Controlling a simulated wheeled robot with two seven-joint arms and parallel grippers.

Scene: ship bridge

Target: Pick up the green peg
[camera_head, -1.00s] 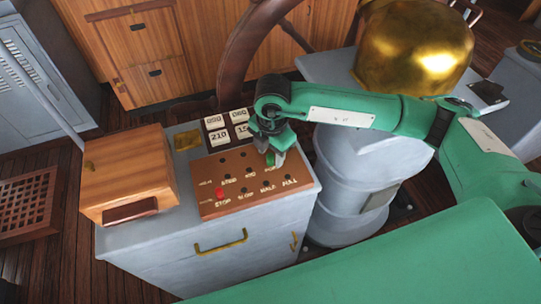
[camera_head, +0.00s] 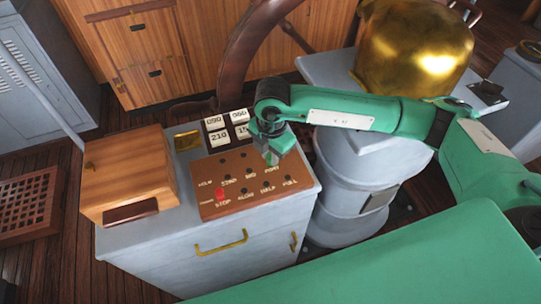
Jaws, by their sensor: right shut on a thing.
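The green peg (camera_head: 270,158) is at the upper right of the brown peg board (camera_head: 252,187), by the top row of labels. My right gripper (camera_head: 271,155) points down over that corner and is shut on the green peg. The fingers hide part of the peg, and I cannot tell whether its foot is still in a hole. My left gripper is not in view.
A red peg (camera_head: 221,193) stands in the board's lower left, by the STOP label. White number tiles (camera_head: 219,138) lie behind the board. A wooden box (camera_head: 128,172) stands at left on the grey cabinet (camera_head: 239,222). A ship's wheel (camera_head: 246,50) rises behind.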

